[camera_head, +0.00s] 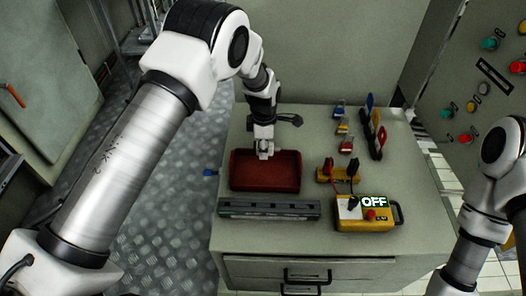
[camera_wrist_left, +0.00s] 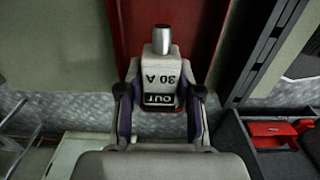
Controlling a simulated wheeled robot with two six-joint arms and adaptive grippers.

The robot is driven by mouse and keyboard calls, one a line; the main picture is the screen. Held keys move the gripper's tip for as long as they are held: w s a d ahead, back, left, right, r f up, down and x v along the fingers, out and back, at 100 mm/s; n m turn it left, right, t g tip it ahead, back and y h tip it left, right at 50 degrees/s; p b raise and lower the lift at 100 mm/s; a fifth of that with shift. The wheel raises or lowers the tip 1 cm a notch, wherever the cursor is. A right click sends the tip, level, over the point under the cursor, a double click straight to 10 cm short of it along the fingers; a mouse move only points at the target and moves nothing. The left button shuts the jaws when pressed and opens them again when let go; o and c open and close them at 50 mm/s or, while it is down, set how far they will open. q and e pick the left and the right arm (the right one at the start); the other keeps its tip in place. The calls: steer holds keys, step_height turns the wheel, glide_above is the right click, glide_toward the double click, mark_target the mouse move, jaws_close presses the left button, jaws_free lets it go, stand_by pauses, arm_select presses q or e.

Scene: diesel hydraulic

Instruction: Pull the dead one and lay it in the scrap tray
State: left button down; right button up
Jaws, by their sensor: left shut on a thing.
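My left gripper (camera_head: 264,150) hangs over the far part of the red scrap tray (camera_head: 265,188) on the grey cabinet top. In the left wrist view my left gripper (camera_wrist_left: 161,108) is shut on a pale fuse (camera_wrist_left: 159,75) with a metal end cap and upside-down markings "30 A" and "OUT". The tray's red surface (camera_wrist_left: 190,25) shows behind the fuse there. I cannot tell whether the fuse touches the tray. A long dark grey fuse holder (camera_head: 268,210) lies in front of the tray. My right arm shows at the right edge, but its gripper is out of view.
A yellow tester (camera_head: 378,224) reading "OFF" stands right of the holder, with leads to a yellow block (camera_head: 325,175). Several padlocks (camera_head: 346,145) and a rack of coloured tags (camera_head: 377,137) are at the back right. A control panel (camera_head: 485,75) stands at the far right.

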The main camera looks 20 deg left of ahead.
mark_target(263, 173)
arm_select(q)
steer(key=shift+s+f, duration=0.4)
steer(key=shift+f, duration=0.2)
steer(key=shift+r+p, duration=0.4)
steer(key=shift+p, duration=0.1)
step_height(263, 173, down, 9)
steer(key=b, duration=0.5)
steer(key=shift+r, duration=0.1)
steer(key=c, duration=0.7)
jaws_free()
